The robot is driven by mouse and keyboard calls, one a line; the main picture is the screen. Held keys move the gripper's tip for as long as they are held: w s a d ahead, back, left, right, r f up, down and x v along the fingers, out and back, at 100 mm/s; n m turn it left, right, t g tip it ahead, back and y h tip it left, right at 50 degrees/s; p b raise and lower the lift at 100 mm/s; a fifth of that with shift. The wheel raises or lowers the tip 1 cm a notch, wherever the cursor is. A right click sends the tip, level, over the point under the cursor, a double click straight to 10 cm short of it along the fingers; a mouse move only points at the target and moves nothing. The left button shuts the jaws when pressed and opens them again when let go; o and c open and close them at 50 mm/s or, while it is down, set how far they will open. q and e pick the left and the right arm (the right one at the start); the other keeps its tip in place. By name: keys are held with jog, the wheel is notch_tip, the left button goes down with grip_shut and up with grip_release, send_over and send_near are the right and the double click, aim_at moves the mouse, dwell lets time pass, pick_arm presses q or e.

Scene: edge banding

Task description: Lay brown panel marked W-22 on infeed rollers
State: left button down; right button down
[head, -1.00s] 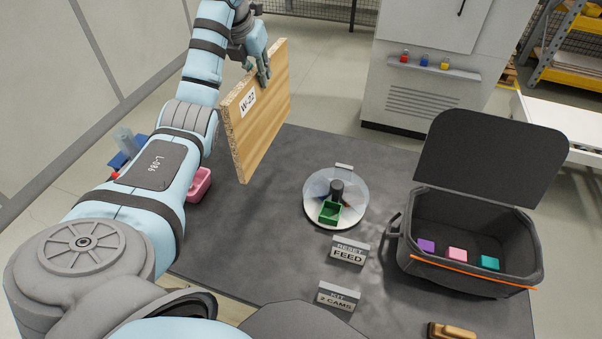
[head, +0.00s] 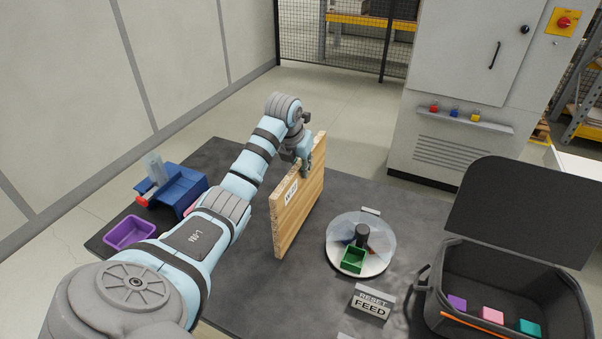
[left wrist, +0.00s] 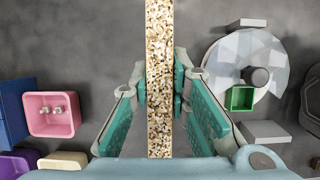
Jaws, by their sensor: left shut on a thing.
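The brown wood panel (head: 300,205) stands on edge, upright, over the dark table, left of the round disc. Its white label (head: 291,193) is small now; it read W-22 in the earlier head view. My left gripper (head: 305,160) is shut on the panel near its upper far edge. In the left wrist view the panel's speckled edge (left wrist: 159,75) runs between the green finger pads (left wrist: 160,92). I cannot tell whether the panel's lower edge touches the table. The infeed rollers are not in view. My right gripper is not in view.
A round clear-topped disc with a green bin (head: 353,260) is right of the panel. A RESET FEED sign (head: 371,301) and an open dark case (head: 500,265) stand further right. A blue holder (head: 180,189) and a purple bin (head: 129,232) are left. A grey cabinet (head: 455,160) stands behind.

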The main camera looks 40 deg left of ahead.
aim_at(302, 192)
pick_arm(q)
jog(key=shift+f, duration=1.3)
jog(key=c, duration=1.8)
grip_release()
jog(key=shift+o, duration=1.3)
jog(key=shift+s+d+r, duration=0.1)
